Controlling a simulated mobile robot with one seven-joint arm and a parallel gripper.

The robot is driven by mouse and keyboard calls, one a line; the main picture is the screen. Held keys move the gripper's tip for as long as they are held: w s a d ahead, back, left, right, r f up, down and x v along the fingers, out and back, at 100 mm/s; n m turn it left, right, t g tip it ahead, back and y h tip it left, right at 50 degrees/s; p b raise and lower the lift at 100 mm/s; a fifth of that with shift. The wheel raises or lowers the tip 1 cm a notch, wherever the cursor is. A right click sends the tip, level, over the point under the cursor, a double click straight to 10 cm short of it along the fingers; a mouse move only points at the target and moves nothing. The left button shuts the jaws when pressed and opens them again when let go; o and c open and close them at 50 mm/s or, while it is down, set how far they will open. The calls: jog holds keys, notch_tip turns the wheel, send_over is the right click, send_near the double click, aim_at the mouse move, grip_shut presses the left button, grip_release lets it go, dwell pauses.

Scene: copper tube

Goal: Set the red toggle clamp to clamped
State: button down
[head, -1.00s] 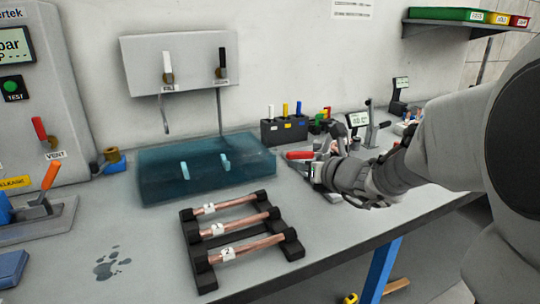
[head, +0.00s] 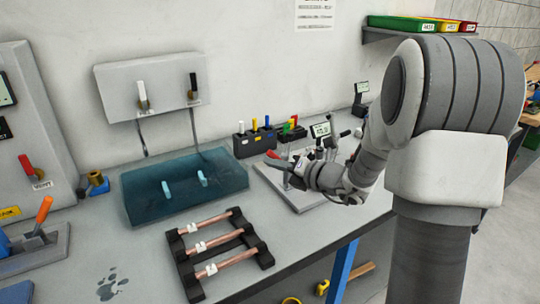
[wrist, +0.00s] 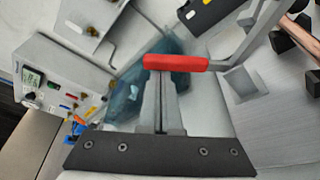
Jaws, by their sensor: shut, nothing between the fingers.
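The red toggle clamp's handle (head: 273,154) shows just left of my gripper (head: 296,171) in the head view, low over a pale base plate (head: 306,206). My gripper and wrist hide most of the clamp's body. In the wrist view the red handle (wrist: 177,62) lies crosswise, joined at its right end to a grey metal lever (wrist: 240,45). My gripper's fingers (wrist: 168,85) are shut and empty, their tips right by the handle. I cannot tell whether they touch it.
A small display (head: 320,130) stands behind the clamp. Left of it are a teal block (head: 150,205) and a black rack (head: 190,278) with copper tubes. An orange-handled clamp (head: 43,210) stands far left. Bare bench lies between the rack and the clamp plate.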

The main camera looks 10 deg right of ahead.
jog(key=r+p, duration=0.1)
jog(key=d+m+p, duration=0.1)
jog(key=shift+w+r+m+y+p, duration=0.15)
jog(key=shift+r+m+y+p, duration=0.15)
jog(key=shift+r+y, duration=0.1)
jog(key=d+m+p, duration=0.1)
jog(key=p, duration=0.1)
jog(key=d+m+y+p, duration=0.1)
jog(key=p, duration=0.1)
jog(key=w+d+r+m+t+p, duration=0.1)
jog(key=m+p, duration=0.1)
jog(key=shift+p, duration=0.3)
